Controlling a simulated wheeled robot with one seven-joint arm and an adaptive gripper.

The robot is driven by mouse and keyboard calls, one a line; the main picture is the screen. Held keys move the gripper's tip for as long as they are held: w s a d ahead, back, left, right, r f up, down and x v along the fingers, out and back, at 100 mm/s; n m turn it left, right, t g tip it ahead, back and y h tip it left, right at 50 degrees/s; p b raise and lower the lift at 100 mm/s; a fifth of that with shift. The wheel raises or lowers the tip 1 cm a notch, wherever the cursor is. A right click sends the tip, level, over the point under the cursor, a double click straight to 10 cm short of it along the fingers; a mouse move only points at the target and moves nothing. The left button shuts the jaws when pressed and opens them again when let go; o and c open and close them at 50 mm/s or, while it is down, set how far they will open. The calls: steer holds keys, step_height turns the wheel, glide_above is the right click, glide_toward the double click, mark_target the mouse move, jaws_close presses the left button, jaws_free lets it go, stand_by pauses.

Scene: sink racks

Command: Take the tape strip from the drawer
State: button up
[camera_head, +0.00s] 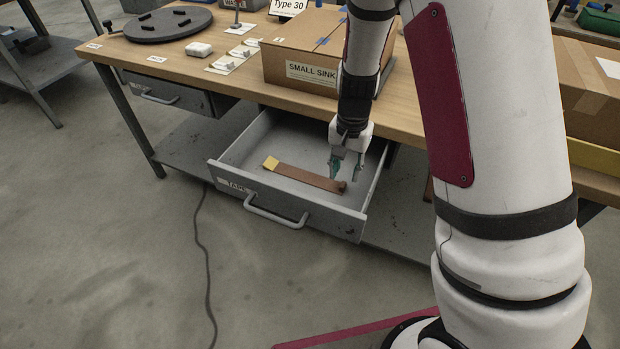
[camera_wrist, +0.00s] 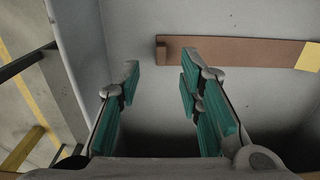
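The tape strip (camera_head: 308,178) is a long flat brown piece with a yellow end at its left. It lies in the open grey drawer labelled TAPE (camera_head: 288,204). In the wrist view the strip (camera_wrist: 232,51) runs across the upper right, its yellow end at the far right. My gripper (camera_head: 346,168) is inside the drawer area, pointing down near the strip's brown end. In the wrist view my gripper (camera_wrist: 158,85) has its teal-padded fingers spread, with nothing between them. The strip's near end lies beyond the fingertips, apart from them as far as I can tell.
The wooden worktop (camera_head: 225,85) overhangs the drawer's back. A cardboard box labelled SMALL SINK (camera_head: 300,52) stands on it close to my arm. A second drawer (camera_head: 170,94) sits to the left, apparently shut. A dark cable (camera_head: 205,255) lies on the open floor.

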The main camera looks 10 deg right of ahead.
mark_target(343, 184)
step_height(343, 184, down, 5)
steer(key=shift+a+r+b, duration=0.1)
steer(key=shift+r+b, duration=0.05)
steer(key=shift+b, duration=0.6)
steer(key=shift+r, duration=0.1)
jaws_close()
